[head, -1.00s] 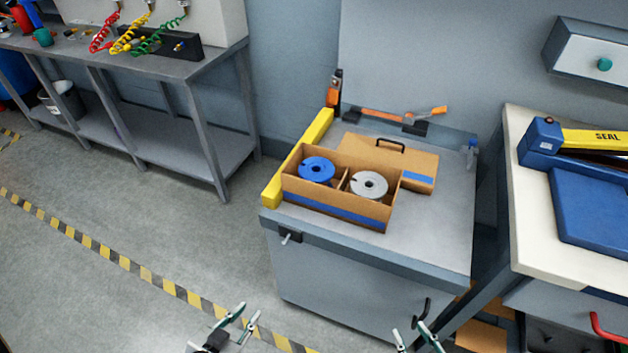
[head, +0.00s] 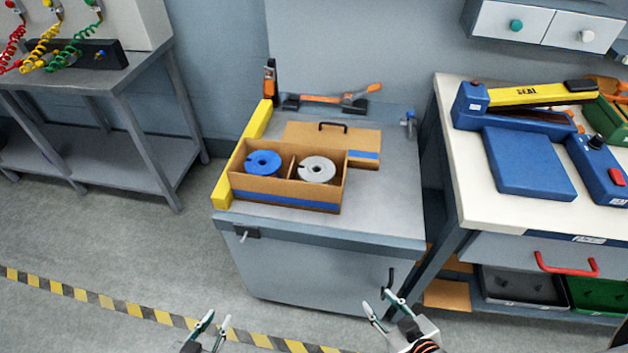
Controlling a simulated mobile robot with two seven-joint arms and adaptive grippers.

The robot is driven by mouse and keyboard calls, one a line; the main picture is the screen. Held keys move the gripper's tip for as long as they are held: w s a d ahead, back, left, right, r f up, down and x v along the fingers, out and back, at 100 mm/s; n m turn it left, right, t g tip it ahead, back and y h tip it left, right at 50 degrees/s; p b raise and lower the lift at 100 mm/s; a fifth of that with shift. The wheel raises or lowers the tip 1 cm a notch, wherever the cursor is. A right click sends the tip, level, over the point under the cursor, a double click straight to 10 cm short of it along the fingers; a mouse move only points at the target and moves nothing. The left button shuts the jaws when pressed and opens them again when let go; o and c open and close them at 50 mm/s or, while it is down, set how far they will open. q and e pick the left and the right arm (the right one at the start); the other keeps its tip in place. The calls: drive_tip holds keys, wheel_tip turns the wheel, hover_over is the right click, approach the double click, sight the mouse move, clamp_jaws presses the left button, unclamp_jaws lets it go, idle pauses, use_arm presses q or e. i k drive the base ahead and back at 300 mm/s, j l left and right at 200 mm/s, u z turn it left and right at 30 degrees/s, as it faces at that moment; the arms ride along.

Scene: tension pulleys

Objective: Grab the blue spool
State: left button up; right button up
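The blue spool (head: 264,162) sits in the left compartment of an open cardboard box (head: 285,192) on the grey cabinet top. A grey spool (head: 317,170) sits in the right compartment, past a cardboard divider. My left gripper (head: 216,322) is at the bottom of the head view, its fingers apart and empty, in front of and well below the box. My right gripper (head: 378,304) is to its right, also with fingers apart and empty, in front of the cabinet. Neither gripper touches the box or a spool.
A yellow bar (head: 243,152) runs along the cabinet's left edge, beside the box. A cardboard lid with a black handle (head: 333,127) lies behind the box. A white-topped bench (head: 460,165) with a blue sealer stands right. The cabinet top (head: 385,190) is clear right of the box.

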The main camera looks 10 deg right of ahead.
sight(264, 163)
drive_tip(key=k+j+z, duration=0.15)
drive_tip(key=z, duration=0.2)
drive_tip(key=k+j+z, duration=0.3)
drive_tip(key=z, duration=0.35)
drive_tip(key=k, duration=0.05)
